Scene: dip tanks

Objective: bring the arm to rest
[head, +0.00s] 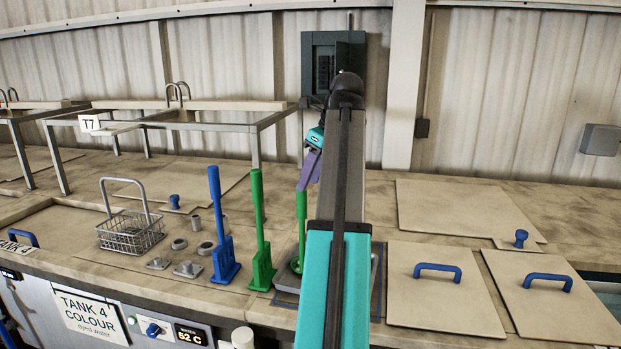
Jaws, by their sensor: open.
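My arm reaches up the middle of the view and bends down at its far end. My gripper (306,183) shows as a purple part below a teal wrist, partly hidden behind my arm. It is open and points down, at the top of a green upright-handled tool (302,222). I cannot tell whether it touches that handle. This tool stands at a grey tray (287,282), and its lower part is largely hidden by my arm.
Another green tool (259,235) and a blue tool (218,235) stand left of my gripper. A wire basket (130,236) and small metal parts (186,269) sit further left. Lids with blue handles (437,268) lie right. A metal frame (200,122) stands behind.

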